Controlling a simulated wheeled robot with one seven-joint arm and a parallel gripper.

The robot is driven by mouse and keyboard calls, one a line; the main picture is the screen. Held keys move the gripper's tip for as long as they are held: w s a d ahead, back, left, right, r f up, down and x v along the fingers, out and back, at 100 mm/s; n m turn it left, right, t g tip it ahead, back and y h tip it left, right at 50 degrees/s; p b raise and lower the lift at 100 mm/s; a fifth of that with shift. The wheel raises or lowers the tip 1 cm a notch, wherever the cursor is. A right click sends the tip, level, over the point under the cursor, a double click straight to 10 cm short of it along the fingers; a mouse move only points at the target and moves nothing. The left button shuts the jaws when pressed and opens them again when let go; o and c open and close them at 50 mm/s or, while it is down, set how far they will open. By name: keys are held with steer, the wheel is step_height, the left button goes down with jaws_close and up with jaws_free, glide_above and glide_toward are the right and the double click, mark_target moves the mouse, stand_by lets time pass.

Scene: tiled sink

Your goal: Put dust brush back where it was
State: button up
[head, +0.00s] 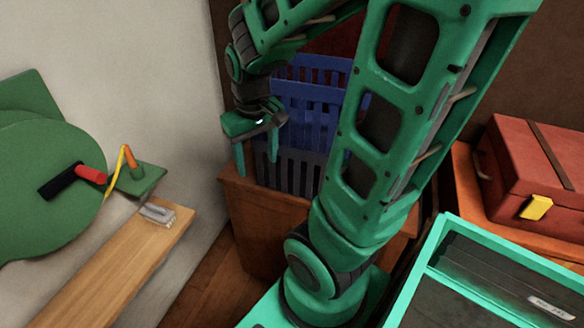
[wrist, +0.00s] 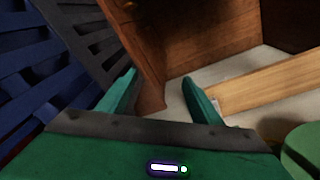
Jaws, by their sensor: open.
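My gripper (head: 256,167) is open and empty, pointing down in front of the stacked crates. In the wrist view its two fingers (wrist: 159,78) are apart with nothing between them. I cannot surely pick out a dust brush. A small grey block-like thing (head: 157,213) lies at the far end of a wooden plank (head: 115,255), left of my gripper and well apart from it. A red and black handle-like thing (head: 75,181) shows against a large green rounded body (head: 45,215). My arm hides part of the crates.
A blue slatted crate (head: 305,105) and a dark grey crate (head: 290,170) stand on a wooden cabinet (head: 250,225). An orange and yellow thing (head: 130,158) stands on a small green ledge (head: 140,180). A red case (head: 535,170) sits at right. Floor shows between plank and cabinet.

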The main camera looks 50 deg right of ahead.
steer(key=s+r+m+g+y, duration=0.1)
steer(key=s+r+m, duration=0.2)
steer(key=s, duration=0.9)
steer(key=shift+d, duration=0.15)
